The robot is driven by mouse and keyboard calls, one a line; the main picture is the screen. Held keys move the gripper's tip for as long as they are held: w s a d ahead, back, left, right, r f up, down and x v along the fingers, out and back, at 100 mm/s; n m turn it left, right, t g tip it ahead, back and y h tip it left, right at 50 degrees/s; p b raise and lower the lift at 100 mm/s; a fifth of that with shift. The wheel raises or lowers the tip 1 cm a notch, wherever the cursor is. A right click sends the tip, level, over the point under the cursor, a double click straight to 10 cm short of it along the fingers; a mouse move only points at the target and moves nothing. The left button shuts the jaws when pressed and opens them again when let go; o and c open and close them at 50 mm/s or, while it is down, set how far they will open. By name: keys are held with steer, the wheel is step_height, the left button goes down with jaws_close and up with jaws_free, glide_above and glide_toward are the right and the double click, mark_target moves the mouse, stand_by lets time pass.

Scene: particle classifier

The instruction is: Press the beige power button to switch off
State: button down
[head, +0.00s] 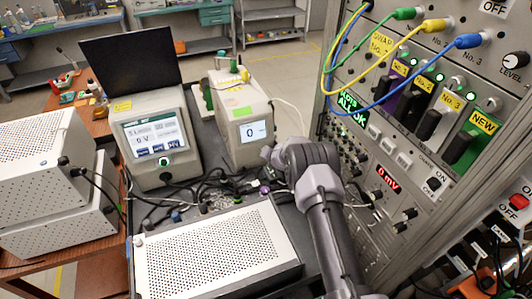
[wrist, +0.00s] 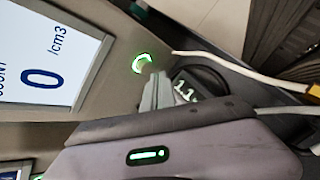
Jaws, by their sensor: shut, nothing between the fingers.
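A beige instrument (head: 243,112) with a screen reading 0 stands in the middle of the head view. Its screen (wrist: 45,60) reads 0 /cm3 in the wrist view. Beside the screen is a round power button (wrist: 141,62) with a lit green ring. My gripper (wrist: 149,74) is shut and empty, its fingertips at the button and overlapping its lower edge. I cannot tell whether they press it. In the head view my wrist hides the button and the fingertips.
A second beige instrument (head: 157,137) with a screen and a green-lit button stands to the left. A white perforated box (head: 215,253) lies in front. Loose black cables cross the bench between them. A rack (head: 400,165) with coloured cables rises close on the right.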

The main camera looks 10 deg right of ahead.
steer(key=shift+w+p, duration=0.35)
steer(key=shift+p, duration=0.6)
steer(key=shift+s+b, duration=0.2)
steer(key=shift+b, duration=0.2)
steer(key=shift+s, duration=0.2)
